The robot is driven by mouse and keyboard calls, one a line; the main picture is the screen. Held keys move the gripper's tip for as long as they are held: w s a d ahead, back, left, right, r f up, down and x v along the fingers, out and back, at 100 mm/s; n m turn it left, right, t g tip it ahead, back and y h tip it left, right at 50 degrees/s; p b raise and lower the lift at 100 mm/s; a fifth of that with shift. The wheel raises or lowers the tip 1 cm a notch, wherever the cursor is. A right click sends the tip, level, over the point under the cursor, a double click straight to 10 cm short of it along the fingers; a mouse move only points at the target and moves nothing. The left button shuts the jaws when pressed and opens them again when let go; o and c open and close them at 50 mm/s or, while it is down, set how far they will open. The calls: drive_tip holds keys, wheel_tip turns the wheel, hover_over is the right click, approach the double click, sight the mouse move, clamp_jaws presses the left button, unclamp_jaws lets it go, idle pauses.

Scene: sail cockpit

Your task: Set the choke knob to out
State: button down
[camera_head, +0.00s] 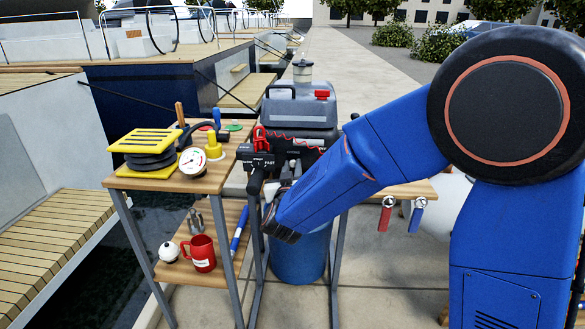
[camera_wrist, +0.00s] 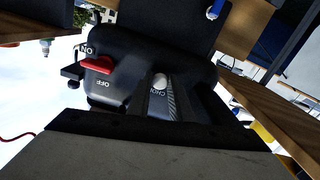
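The choke knob (camera_wrist: 160,80) is a small pale round knob on the dark front of the outboard motor, with a partly covered choke label beside it in the wrist view. My gripper (camera_wrist: 161,92) is at the knob, with a dark finger on each side of it. The gap between the fingers is narrow, and I cannot tell whether they press on the knob. How far out the knob stands is not clear. In the head view the motor (camera_head: 300,105) stands behind my arm, and the arm hides the knob.
A red on/off switch (camera_wrist: 97,64) sits close beside the choke knob. A wooden stand (camera_head: 125,184) at left holds a yellow-and-black cord reel (camera_head: 150,150), a gauge (camera_head: 192,161) and a red mug (camera_head: 202,253). A blue drum (camera_head: 300,255) stands below the motor.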

sight(293, 165)
drive_tip(key=shift+s, duration=1.4)
drive_tip(key=c, duration=1.9)
unclamp_jaws()
drive_tip(key=shift+s, duration=0.1)
drive_tip(key=s, duration=1.7)
drive_tip(key=shift+s+a, duration=0.15)
drive_tip(key=shift+a, duration=0.2)
